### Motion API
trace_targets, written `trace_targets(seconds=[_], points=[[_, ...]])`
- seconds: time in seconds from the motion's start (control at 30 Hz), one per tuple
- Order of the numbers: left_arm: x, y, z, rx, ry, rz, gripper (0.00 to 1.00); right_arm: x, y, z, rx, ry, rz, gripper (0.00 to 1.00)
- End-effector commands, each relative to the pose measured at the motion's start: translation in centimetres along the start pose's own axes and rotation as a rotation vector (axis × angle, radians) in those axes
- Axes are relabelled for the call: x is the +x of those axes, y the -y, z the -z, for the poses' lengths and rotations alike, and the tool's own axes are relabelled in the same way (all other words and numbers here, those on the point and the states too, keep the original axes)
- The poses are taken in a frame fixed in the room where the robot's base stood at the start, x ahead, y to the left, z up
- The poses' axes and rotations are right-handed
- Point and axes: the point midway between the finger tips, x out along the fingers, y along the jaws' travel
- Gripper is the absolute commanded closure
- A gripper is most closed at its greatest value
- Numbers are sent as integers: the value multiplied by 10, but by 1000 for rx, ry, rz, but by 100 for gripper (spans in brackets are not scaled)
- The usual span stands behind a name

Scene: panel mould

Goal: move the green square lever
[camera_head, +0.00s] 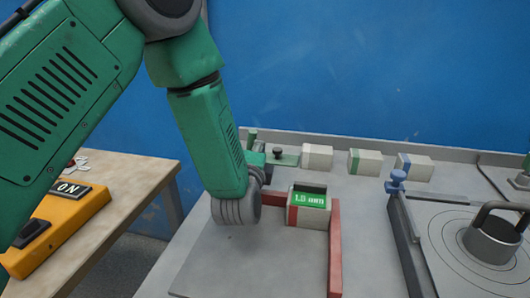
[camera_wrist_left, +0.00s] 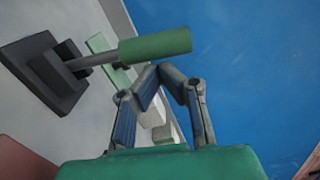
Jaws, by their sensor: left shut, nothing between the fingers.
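The green lever handle (camera_wrist_left: 155,46) shows in the left wrist view, on a grey rod from a dark square base (camera_wrist_left: 45,72). In the head view a small upright green piece (camera_head: 252,138), which looks like this handle, stands behind my left arm; its base is hidden there. My left gripper (camera_wrist_left: 160,72) is shut and empty, with its fingertips just below the handle in the wrist view. I cannot tell whether they touch it. In the head view the gripper is mostly hidden behind my wrist. My right gripper is not in view.
A box reading 1.0 mm (camera_head: 308,208) stands beside a red bar (camera_head: 335,245). Several pale blocks (camera_head: 317,156) line the back of the grey table. A round metal part (camera_head: 492,237) is at right. A yellow switch box (camera_head: 60,235) sits on the wooden table at left.

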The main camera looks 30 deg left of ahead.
Motion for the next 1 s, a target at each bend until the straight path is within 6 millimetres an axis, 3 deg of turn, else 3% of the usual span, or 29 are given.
trace_targets(seconds=[0.73, 1.0], points=[[0, 2, -9, -83, 2, -5, 100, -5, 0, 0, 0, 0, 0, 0], [1, 4, -22, -201, 3, -11, 100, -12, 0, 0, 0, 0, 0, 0]])
